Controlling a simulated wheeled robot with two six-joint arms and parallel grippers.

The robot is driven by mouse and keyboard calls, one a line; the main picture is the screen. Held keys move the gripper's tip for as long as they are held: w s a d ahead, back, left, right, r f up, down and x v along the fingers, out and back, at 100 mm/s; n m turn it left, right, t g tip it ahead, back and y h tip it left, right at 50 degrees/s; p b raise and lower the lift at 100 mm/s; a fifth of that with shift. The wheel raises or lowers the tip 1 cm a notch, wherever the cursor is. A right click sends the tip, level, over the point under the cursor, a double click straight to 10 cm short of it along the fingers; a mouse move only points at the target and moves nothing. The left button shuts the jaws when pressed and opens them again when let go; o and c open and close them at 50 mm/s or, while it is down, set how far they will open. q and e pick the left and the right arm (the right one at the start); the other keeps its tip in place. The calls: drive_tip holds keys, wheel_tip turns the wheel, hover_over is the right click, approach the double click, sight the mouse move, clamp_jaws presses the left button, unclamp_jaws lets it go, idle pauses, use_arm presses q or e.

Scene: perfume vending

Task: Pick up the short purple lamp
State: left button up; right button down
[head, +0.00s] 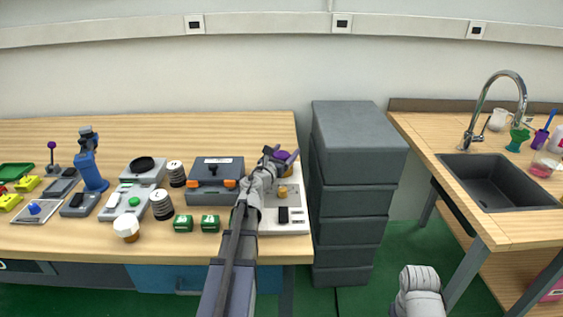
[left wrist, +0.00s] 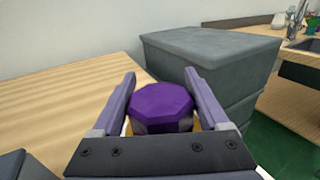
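The short purple lamp (left wrist: 161,106) has a faceted purple top and shows between the two fingers of my left gripper (left wrist: 160,90) in the left wrist view. A bit of yellow shows below its top. In the head view the purple lamp (head: 283,156) stands at the right end of the wooden table, partly hidden by my left gripper (head: 284,160). The gripper's fingers are apart, one on each side of the lamp, with gaps visible at the top. My right arm shows at the bottom right of the head view, but its fingers are not visible.
A grey stack of boxes (head: 352,180) stands just right of the table, close to the lamp. A dark grey case (head: 213,178) with orange latches lies left of my left arm. Green boxes (head: 183,223) and several devices fill the table's left side. A sink (head: 490,182) is at the right.

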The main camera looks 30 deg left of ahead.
use_arm(q)
drive_tip(key=c, duration=0.9)
drive_tip(key=shift+r, duration=0.15)
wheel_tip(320, 180, up, 10)
drive_tip(key=p, duration=1)
